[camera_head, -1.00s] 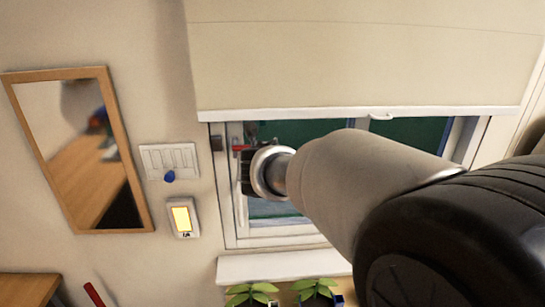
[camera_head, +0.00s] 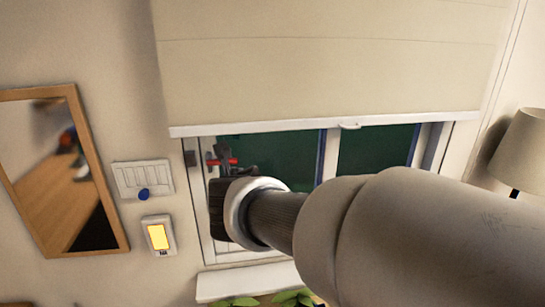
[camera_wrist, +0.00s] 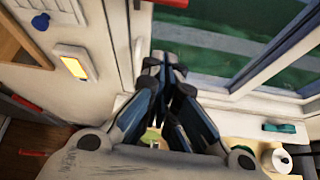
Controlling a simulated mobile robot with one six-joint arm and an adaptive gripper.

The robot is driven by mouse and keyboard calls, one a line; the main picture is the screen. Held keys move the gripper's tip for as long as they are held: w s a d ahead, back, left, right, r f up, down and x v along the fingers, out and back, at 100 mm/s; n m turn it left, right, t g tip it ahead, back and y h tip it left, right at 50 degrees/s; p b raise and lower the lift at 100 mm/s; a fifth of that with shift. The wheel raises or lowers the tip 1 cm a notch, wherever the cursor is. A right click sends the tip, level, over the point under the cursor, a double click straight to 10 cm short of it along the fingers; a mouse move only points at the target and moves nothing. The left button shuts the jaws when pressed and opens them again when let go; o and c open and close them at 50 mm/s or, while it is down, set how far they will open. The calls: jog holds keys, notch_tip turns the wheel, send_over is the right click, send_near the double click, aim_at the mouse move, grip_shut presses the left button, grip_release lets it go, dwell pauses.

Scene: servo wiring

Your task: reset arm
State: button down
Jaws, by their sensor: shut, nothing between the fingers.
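My gripper (camera_wrist: 165,68) is shut and empty in the wrist view, its blue-and-black fingers together at the tips. It hangs in front of the window frame. In the head view my arm reaches in from the lower right toward the window, and its wrist hides much of the lower window. The gripper (camera_head: 222,158) shows only partly there, beyond the wrist, near a red window handle (camera_head: 222,162).
A white blind (camera_head: 330,75) covers the upper window (camera_head: 375,147). A lamp (camera_head: 520,152) stands right. Plants (camera_head: 290,298) sit below the sill (camera_head: 245,283).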

jog(key=s+d+f+m+g+h+b, duration=0.1)
jog(key=s+d+f+m+h+b, duration=0.1)
jog(key=s+d+m, duration=0.4)
jog(key=s+d+f+m+g+h+b, duration=0.1)
jog(key=s+d+f+m+h, duration=0.15)
jog(key=d+m, duration=0.65)
jog(key=s+d+f+m+g+h+b, duration=0.1)
jog(key=s+d+f+m+b, duration=0.15)
jog(key=d+m, duration=0.55)
jog(key=s+d+f+m+g+y+b, duration=0.1)
jog(key=s+f+m+g, duration=0.1)
jog(key=s+f+m, duration=0.3)
jog(key=s+d+f+m+g+y+b, duration=0.1)
jog(key=s+f+m, duration=0.4)
jog(key=s+m, duration=0.5)
jog(key=s+d+b, duration=0.1)
jog(key=s, duration=0.2)
jog(key=shift+f+g, duration=0.15)
jog(key=shift+g, duration=0.25)
jog(key=c, duration=2.4)
grip_release()
